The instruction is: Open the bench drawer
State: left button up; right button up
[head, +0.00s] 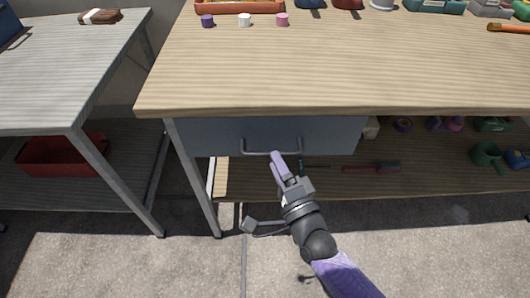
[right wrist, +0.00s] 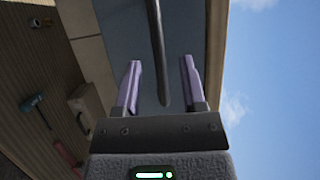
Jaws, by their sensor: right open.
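The bench drawer (head: 327,136) is a grey-blue front under the wooden bench top, and it looks closed. Its bar handle (head: 272,153) is a grey metal bar across the lower part of the front. My right gripper (head: 279,159) is at the handle, near its middle. In the right wrist view the drawer (right wrist: 130,30) fills the upper middle and the handle (right wrist: 157,50) reaches down between the two open purple fingers (right wrist: 160,85). The fingers appear apart from the bar. My left gripper is out of view.
The bench top (head: 320,65) overhangs the drawer; small purple, white and pink pieces stand on it. A lower shelf (head: 330,182) holds a red-handled tool (head: 372,168) and several other items. A grey table (head: 70,60) stands left, with a red bin (head: 60,155) below.

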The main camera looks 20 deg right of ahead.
jog(key=shift+b+x, duration=0.3)
jog(key=shift+x, duration=1.3)
jog(key=shift+f, duration=0.1)
grip_shut()
